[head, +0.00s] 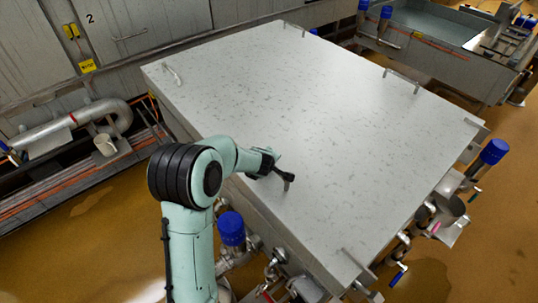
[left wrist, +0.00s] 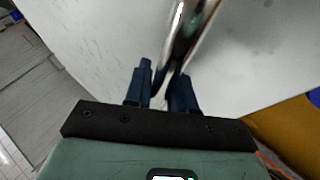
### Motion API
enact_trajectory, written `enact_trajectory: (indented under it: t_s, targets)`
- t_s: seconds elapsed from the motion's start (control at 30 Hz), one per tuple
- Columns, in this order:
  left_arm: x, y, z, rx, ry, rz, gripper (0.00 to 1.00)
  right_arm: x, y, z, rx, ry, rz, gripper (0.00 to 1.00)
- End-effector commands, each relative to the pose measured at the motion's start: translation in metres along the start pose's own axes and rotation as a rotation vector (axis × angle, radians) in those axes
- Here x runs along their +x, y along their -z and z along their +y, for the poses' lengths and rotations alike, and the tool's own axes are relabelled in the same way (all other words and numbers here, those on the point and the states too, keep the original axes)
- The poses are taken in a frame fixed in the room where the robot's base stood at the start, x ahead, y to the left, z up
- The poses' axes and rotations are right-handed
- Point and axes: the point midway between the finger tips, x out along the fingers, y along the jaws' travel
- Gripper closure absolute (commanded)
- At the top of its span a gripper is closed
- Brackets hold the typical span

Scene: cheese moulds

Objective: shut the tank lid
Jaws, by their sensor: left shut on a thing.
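The tank lid (head: 320,110) is a large, pale, speckled metal slab spread over the tank, its top nearly flat. I cannot tell whether a gap is left under its edge. My left gripper (head: 281,174) is over the near left part of the lid. In the left wrist view, the two dark blue fingers of my left gripper (left wrist: 162,85) are shut on a shiny metal handle bar (left wrist: 188,35), with the pale lid (left wrist: 95,40) behind it. In the head view that handle is mostly hidden by the gripper. My right gripper is not in view.
Other bar handles stand on the lid, at the back left (head: 172,75) and near corner (head: 355,262). Blue-capped valves (head: 231,228) and pipes line the tank's near side. An open tank (head: 430,30) is at the back right. Wet brown floor (head: 480,255) lies right.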

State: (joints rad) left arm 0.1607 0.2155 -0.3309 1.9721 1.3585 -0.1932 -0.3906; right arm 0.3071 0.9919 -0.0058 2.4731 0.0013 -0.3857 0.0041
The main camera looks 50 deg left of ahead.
Motion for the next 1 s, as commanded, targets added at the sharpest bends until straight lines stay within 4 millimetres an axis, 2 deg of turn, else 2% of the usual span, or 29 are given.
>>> enact_trajectory:
  t_s: [0.03,0.47,0.5,0.57,0.9,1.0]
  targets:
    - [0.0022,0.0042,-0.0102,-0.015,0.019,0.008,1.00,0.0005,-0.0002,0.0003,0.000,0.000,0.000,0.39]
    - [0.0038,0.0030,-0.0111,-0.020,0.019,0.001,1.00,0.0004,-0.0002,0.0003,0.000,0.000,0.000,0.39]
    - [0.0038,0.0030,-0.0111,-0.019,0.019,0.001,0.73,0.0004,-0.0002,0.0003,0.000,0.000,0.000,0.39]
    - [0.0038,0.0029,-0.0111,-0.018,0.019,0.001,0.56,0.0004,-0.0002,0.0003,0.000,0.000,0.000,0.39]
    - [0.0037,0.0000,-0.0096,-0.011,0.016,-0.005,0.56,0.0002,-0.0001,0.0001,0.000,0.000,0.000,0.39]
    - [-0.0022,0.0000,-0.0075,-0.011,0.013,-0.006,0.56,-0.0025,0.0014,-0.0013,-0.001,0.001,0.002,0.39]
